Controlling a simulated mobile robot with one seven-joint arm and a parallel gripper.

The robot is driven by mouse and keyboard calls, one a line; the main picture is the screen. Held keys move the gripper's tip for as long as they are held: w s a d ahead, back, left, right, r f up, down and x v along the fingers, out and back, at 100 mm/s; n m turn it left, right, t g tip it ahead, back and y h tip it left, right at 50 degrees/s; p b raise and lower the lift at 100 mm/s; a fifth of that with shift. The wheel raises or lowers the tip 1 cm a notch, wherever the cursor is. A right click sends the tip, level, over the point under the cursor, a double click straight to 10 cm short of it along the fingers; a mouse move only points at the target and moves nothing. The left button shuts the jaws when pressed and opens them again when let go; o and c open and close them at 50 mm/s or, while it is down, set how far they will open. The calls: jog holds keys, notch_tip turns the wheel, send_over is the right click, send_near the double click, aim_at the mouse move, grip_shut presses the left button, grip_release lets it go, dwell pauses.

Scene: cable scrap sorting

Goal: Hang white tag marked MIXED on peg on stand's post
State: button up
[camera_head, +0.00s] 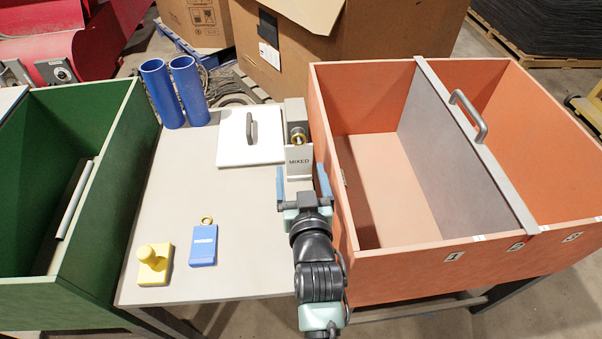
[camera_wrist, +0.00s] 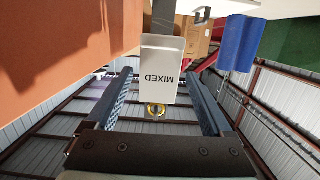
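The white tag marked MIXED (camera_head: 299,162) hangs below its brass ring (camera_head: 298,139), at the front of the grey post (camera_head: 294,108). The ring appears to be around the peg's end; the peg is mostly hidden. In the wrist view the tag (camera_wrist: 160,71) shows upside down, with the ring (camera_wrist: 156,110) at a dark peg end and the post (camera_wrist: 163,18) beyond. My gripper (camera_head: 303,178) is open, its blue fingers apart on either side of the tag. In the wrist view, gaps show between the tag and both fingers (camera_wrist: 163,92).
An orange divided bin (camera_head: 372,285) stands close right of my gripper. A white lid with a handle (camera_head: 235,150) lies left of the post. Two blue tubes (camera_head: 175,95), a blue tag (camera_head: 203,246) and a yellow knobbed block (camera_head: 154,268) are on the table (camera_head: 180,200). A green bin (camera_head: 100,190) is left.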

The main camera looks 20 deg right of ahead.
jog(key=shift+o, duration=0.7)
jog(key=shift+s, duration=0.1)
jog(key=p+v, duration=0.1)
jog(key=v, duration=1.2)
jog(key=shift+p, duration=0.35)
jog(key=shift+r, duration=0.1)
jog(key=w+a+r+t, duration=0.2)
jog(key=w+r, duration=0.1)
jog(key=r, duration=0.6)
jog(key=w+a+r+n+t+y, duration=0.1)
jog(key=w+a+r+t, duration=0.15)
jog(key=r, duration=0.65)
jog(key=w+a+r+t, duration=0.2)
jog(key=w+r, duration=0.1)
jog(key=r, duration=0.7)
jog(key=s+a+r+n+t+y, duration=0.1)
jog(key=s+a+r+t, duration=0.15)
jog(key=r, duration=0.55)
jog(key=s+a+r+t+y, duration=0.15)
jog(key=s+r, duration=0.25)
jog(key=r, duration=0.5)
jog(key=s+a+r+n+t+y, duration=0.1)
jog(key=s+a+r+t, duration=0.2)
jog(key=r, duration=0.5)
notch_tip(320, 180, up, 17)
jog(key=g+p, duration=0.1)
jog(key=p, duration=1.7)
jog(key=shift+d+g, duration=0.2)
jog(key=shift+g, duration=0.15)
